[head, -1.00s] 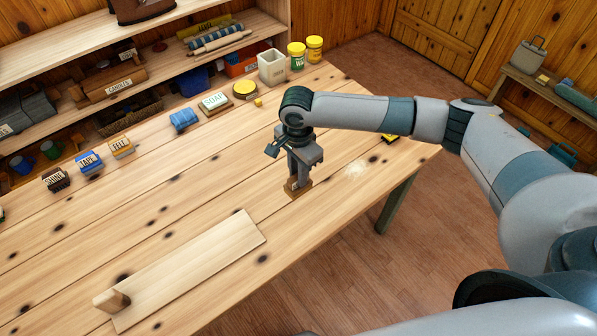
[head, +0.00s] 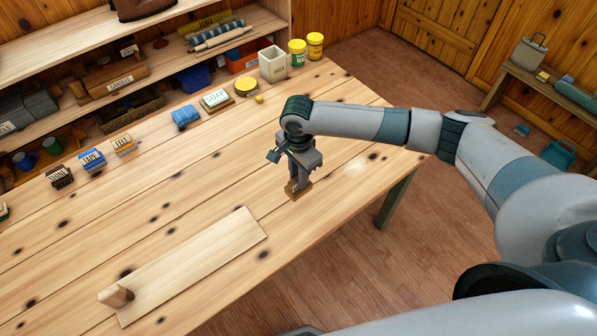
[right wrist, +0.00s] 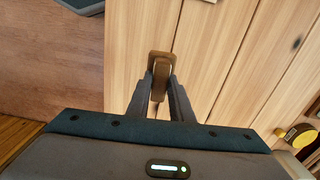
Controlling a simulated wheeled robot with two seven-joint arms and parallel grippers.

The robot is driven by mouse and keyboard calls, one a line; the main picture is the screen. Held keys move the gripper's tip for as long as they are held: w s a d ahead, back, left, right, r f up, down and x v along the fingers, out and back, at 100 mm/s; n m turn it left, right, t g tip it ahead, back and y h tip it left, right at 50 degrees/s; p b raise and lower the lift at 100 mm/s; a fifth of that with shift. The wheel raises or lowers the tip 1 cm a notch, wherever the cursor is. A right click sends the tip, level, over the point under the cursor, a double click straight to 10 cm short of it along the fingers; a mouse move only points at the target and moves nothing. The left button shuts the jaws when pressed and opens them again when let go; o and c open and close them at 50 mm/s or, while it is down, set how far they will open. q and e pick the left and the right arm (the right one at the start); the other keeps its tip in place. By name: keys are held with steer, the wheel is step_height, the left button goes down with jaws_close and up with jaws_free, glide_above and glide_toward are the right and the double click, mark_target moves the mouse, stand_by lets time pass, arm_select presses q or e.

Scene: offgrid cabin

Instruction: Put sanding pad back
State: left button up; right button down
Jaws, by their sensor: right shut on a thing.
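My right gripper (head: 297,180) points down over the right part of the workbench. It is shut on a small brown block, which looks like the sanding pad (head: 300,194). In the right wrist view the pad (right wrist: 160,60) sticks out beyond the two fingertips (right wrist: 160,82), held between them. The pad is at or close to the bench top; I cannot tell whether it touches. The gripper hides part of it. Labelled blocks reading FELT (head: 123,144), TAPE (head: 92,159) and apparently STONE (head: 60,177) stand along the back left. My left gripper is not in view.
Along the back stand a blue cloth (head: 185,116), SOAP block (head: 215,99), round tin (head: 246,87), square pot (head: 272,66) and yellow-lidded jars (head: 298,52). The bench middle (head: 210,185) is clear.

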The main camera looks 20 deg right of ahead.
steer(key=shift+f, duration=2.95)
steer(key=shift+f, duration=0.25)
steer(key=c, duration=1.5)
jaws_free()
step_height(320, 180, up, 17)
steer(key=b, duration=0.3)
steer(key=shift+r, duration=0.2)
